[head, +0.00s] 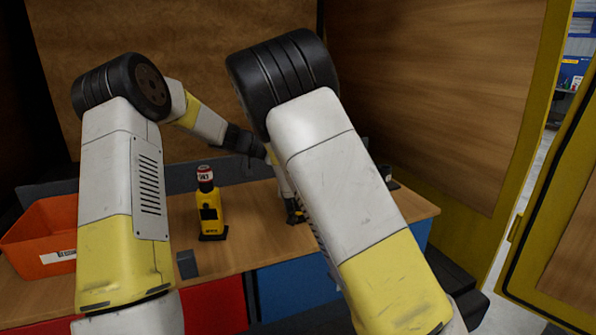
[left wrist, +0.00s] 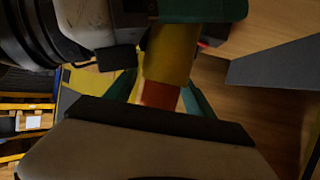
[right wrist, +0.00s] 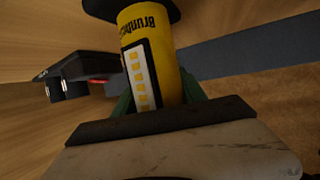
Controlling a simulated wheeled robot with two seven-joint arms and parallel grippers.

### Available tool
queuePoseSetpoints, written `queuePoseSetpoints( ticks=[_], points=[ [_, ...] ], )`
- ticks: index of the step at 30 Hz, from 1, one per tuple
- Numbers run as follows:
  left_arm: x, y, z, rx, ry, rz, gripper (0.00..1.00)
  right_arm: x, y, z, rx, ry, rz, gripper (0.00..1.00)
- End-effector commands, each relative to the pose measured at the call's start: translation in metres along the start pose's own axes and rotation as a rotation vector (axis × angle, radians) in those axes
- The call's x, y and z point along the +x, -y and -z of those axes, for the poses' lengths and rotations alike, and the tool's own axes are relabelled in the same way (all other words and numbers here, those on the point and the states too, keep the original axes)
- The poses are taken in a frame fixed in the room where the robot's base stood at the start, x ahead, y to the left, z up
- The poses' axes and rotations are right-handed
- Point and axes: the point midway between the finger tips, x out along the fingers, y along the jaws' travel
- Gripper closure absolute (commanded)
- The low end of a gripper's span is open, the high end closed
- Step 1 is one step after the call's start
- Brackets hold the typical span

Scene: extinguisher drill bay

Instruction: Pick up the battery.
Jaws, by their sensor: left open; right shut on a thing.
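In the head view my left gripper (head: 246,143) reaches in from the left above the bench.
A yellow and black device with a red and white top (head: 210,207) stands on the wooden bench (head: 256,230). An orange bin (head: 28,236) is at left, a small grey block (head: 187,264) near the front edge.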

Motion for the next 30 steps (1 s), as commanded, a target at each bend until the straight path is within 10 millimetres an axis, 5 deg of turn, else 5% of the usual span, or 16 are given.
queuePoseSetpoints(
  ticks=[8, 18, 30],
  points=[
    [0.003, 0.0, 0.0, 0.0, 0.0, 0.002, 0.38, 0.0, 0.0, 0.0, 0.0, -0.001, 0.0, 1.0],
    [0.003, 0.001, 0.0, 0.0, 0.001, 0.002, 1.0, 0.0, 0.0, 0.0, 0.0, -0.001, 0.0, 1.0],
    [-0.004, 0.001, 0.014, 0.002, 0.001, 0.003, 1.0, 0.0, 0.0, 0.001, 0.001, -0.001, 0.0, 1.0]
  ],
)
